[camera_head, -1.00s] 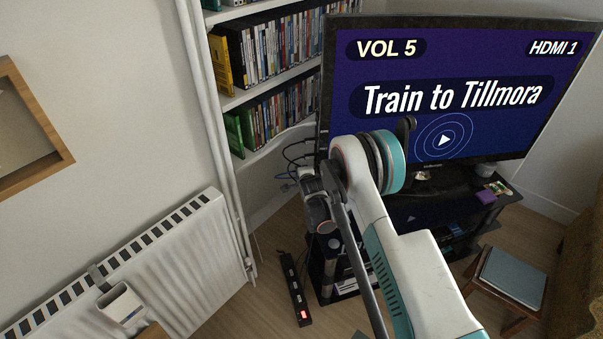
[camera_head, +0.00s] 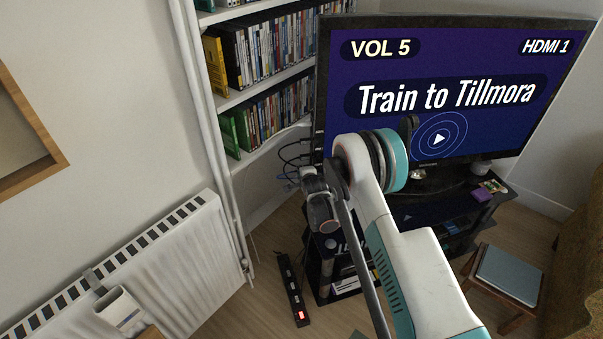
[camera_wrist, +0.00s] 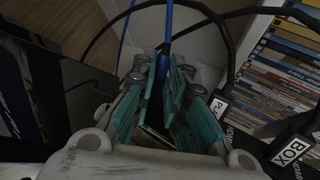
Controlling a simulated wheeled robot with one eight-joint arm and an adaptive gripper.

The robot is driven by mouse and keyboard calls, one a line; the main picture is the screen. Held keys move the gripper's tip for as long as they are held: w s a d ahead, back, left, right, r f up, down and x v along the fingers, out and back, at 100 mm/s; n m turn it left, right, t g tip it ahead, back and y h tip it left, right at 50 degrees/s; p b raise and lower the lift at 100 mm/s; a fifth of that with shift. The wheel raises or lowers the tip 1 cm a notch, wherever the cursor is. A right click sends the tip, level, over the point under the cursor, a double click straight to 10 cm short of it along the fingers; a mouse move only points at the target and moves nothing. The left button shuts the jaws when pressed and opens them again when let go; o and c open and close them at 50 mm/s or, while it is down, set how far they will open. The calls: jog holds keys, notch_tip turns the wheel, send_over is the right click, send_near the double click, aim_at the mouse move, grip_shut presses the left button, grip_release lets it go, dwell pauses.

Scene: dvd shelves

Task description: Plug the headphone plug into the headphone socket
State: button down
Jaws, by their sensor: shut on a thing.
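My gripper (camera_wrist: 166,85) fills the middle of the wrist view, its teal fingers close together. It is shut on the headphone plug, which the fingers largely hide. A blue cable (camera_wrist: 168,25) runs away from between the fingertips. In the head view my wrist is beside the television's left edge, and the fingers are too small and covered to make out. I cannot make out the headphone socket in either view.
The television (camera_head: 440,90) stands on a black stand (camera_head: 455,215). Black cables with labelled plugs (camera_wrist: 293,150) hang close to the right of my gripper in the wrist view. Disc shelves (camera_head: 262,85) stand behind. A radiator (camera_head: 150,265) and a power strip (camera_head: 291,290) are at left.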

jog(key=shift+w+d, duration=0.1)
jog(key=shift+d, duration=0.4)
jog(key=c, duration=1.5)
grip_release()
jog(key=shift+c, duration=0.2)
